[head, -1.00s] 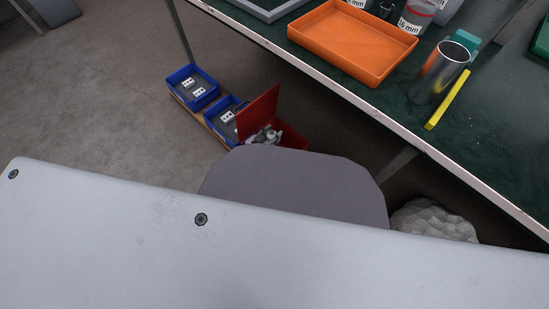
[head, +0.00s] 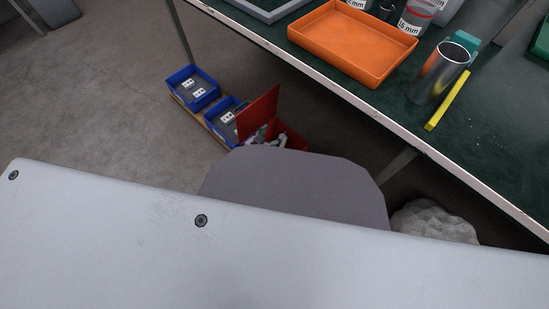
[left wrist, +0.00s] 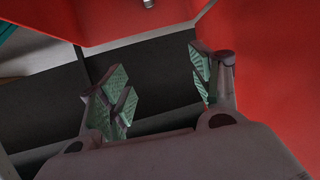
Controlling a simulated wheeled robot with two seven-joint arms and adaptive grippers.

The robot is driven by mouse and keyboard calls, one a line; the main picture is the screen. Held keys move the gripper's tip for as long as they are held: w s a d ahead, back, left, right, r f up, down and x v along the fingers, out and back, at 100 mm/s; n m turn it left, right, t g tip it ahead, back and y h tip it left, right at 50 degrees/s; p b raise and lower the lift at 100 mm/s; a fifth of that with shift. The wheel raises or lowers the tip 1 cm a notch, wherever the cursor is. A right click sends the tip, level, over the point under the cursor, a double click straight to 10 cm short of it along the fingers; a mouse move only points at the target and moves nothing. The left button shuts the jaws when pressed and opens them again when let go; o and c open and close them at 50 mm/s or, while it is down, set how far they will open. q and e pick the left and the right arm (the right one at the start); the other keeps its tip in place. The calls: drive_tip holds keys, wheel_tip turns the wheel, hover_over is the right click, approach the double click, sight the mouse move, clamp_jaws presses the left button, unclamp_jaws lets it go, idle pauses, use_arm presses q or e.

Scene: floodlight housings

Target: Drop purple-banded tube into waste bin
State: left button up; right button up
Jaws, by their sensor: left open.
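The red waste bin (head: 293,138) stands on the floor, its red lid (head: 259,113) raised. My left gripper (head: 268,136) is at the bin's opening, partly hidden behind a grey part of my body. In the left wrist view my left gripper (left wrist: 165,85) is open, its green-padded fingers apart with nothing between them. Red bin walls (left wrist: 270,60) fill the right and top of that view. A small pale, shiny piece shows at its top edge; I cannot tell what it is. I see no purple-banded tube. My right gripper is not in view.
Two blue bins (head: 192,88) with white labels stand left of the red bin. The green-topped table (head: 480,140) at right holds an orange tray (head: 352,42), a metal cylinder (head: 440,75) and a yellow bar (head: 448,100). A pale rough lump (head: 434,222) lies beneath. Floor at left is clear.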

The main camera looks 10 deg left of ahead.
use_arm(q)
drive_tip(key=v, duration=1.1)
drive_tip(key=shift+s+a, duration=0.15)
drive_tip(key=shift+s, duration=0.1)
drive_tip(key=shift+r, duration=0.1)
idle(1.0)
